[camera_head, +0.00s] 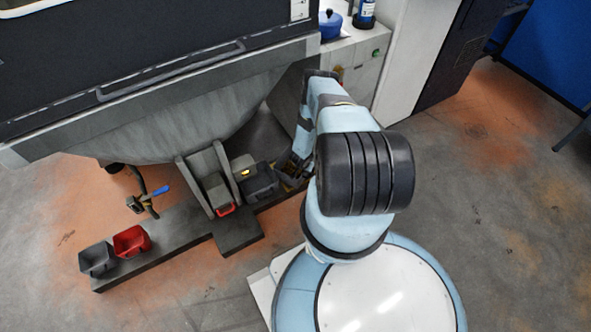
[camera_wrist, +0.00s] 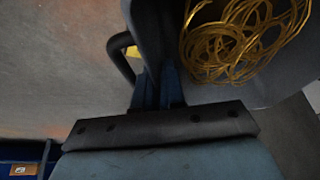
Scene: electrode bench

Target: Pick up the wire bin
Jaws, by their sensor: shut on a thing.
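The wire bin (camera_wrist: 157,32) is a dark grey bin with a coil of yellow wire (camera_wrist: 232,45) inside, at the top of the wrist view. In the head view the bin (camera_head: 289,172) shows only in part, at the right end of the low dark platform, behind my arm. My gripper (camera_wrist: 157,88) is shut on the bin's near wall, its blue fingers pressed close to it. In the head view my arm hides the gripper. I cannot tell whether the bin rests on the platform or is raised.
A dark toolbox (camera_head: 257,181) with a yellow latch stands just left of the bin. A grey bin (camera_head: 97,259) and a red bin (camera_head: 131,242) stand at the platform's left end. A large grey machine hopper (camera_head: 190,115) overhangs from behind. The floor at right is clear.

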